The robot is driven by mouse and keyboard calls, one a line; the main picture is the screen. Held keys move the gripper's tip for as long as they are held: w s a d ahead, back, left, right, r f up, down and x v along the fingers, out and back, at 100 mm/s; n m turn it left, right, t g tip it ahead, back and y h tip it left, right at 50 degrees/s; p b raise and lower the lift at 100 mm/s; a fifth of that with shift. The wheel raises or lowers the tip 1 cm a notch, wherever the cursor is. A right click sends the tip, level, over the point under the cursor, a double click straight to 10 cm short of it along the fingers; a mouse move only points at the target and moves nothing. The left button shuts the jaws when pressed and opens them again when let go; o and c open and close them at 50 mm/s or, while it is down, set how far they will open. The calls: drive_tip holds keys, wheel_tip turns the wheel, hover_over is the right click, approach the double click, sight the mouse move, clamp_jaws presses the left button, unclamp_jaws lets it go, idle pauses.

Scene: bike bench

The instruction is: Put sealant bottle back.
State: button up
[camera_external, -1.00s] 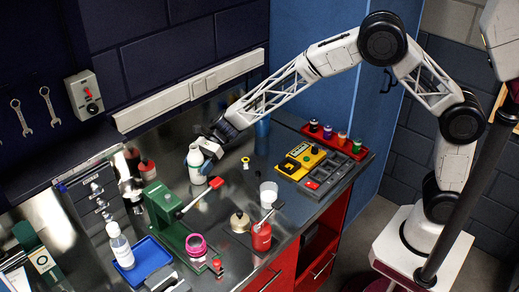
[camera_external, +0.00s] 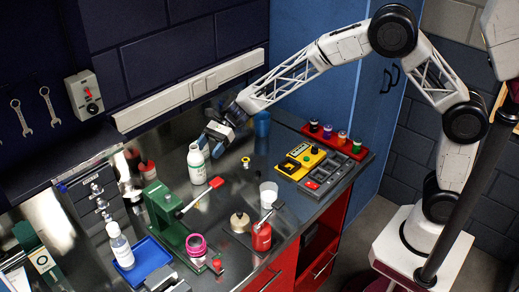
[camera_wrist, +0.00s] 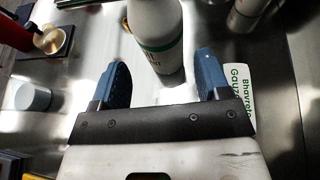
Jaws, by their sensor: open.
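A white bottle with a green label (camera_external: 196,165) stands upright on the metal bench top; it looks like the sealant bottle, though its label is too small to be sure. It also shows in the wrist view (camera_wrist: 157,35), standing just beyond and between the fingertips. My gripper (camera_external: 213,142) is open and empty, behind and to the right of the bottle in the external view. Its two blue fingers show in the wrist view (camera_wrist: 162,76), with a gap between them and the bottle apparently clear of both.
A green stand (camera_external: 168,215) with a red-tipped lever is close in front of the bottle. A gauze packet (camera_wrist: 239,88) lies beside the right finger.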

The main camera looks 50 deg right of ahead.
drive_tip(key=shift+v, duration=2.4)
drive_tip(key=shift+r, duration=0.1)
drive_tip(key=s+d+r+n+t+h, duration=0.1)
drive_tip(key=s+d+r+n+h, duration=0.3)
drive_tip(key=s+d, duration=0.6)
drive_tip(key=s+d+r+n+h, duration=0.2)
drive_tip(key=s+d+r+n, duration=0.3)
drive_tip(key=s+d, duration=0.5)
drive_tip(key=s+d+n+t+h, duration=0.3)
drive_tip(key=s+d+n+h, duration=0.4)
drive_tip(key=s+d, duration=1.3)
drive_tip(key=s, duration=0.3)
drive_tip(key=shift+s+d+r+h, duration=0.2)
drive_tip(key=shift+r+h, duration=0.1)
drive_tip(key=shift+r, duration=0.1)
